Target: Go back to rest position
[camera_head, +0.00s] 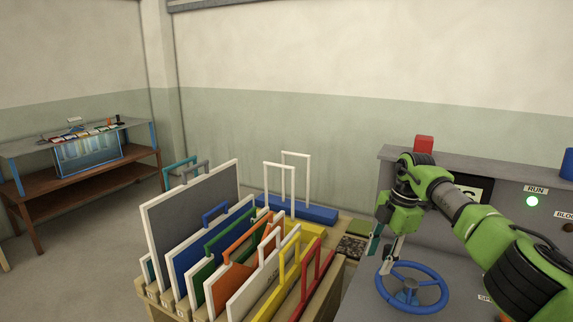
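My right arm comes in from the right side. Its gripper (382,257) points down at the left rim of a blue handwheel (428,303) on the grey console. The two fingers look apart, with nothing seen between them. The lower fingertip overlaps the wheel's rim in the picture; I cannot tell whether it touches. My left gripper is not in view.
A wooden rack (337,282) of upright coloured panels with handles stands left of the wheel. A bench with a glass tank (88,155) stands far left.

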